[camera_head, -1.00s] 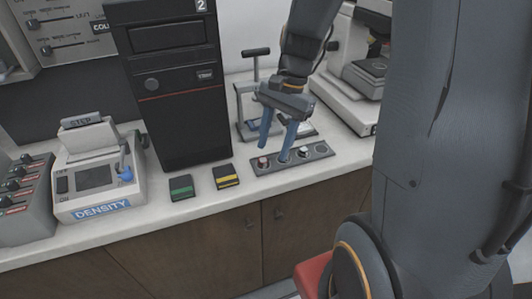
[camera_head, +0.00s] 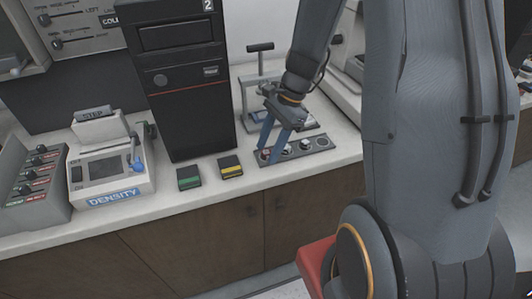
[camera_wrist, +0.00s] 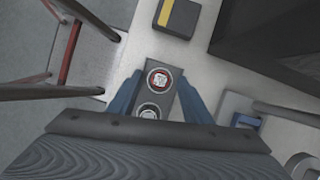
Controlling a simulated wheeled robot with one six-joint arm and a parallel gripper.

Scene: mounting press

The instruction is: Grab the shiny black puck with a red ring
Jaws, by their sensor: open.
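A grey tray (camera_head: 294,149) with round wells sits on the counter, holding small round pucks. In the wrist view, a dark puck with a red ring (camera_wrist: 159,79) and a pale reddish centre sits in the tray's end well. In the head view this puck (camera_head: 265,154) is small at the tray's left end. A dark puck with a silvery top (camera_wrist: 150,111) sits in the well beside it. My gripper (camera_head: 268,154) is open, its blue fingers pointing down over the tray's left end. In the wrist view its fingers flank the red-ringed puck, with nothing held; fingertip height is unclear.
A green-marked block (camera_head: 189,179) and a yellow-marked block (camera_head: 231,167) lie left of the tray. A black tower (camera_head: 184,95) and a small hand press (camera_head: 258,90) stand behind. The densitometer (camera_head: 108,170) is farther left. The counter's front edge is close to the tray.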

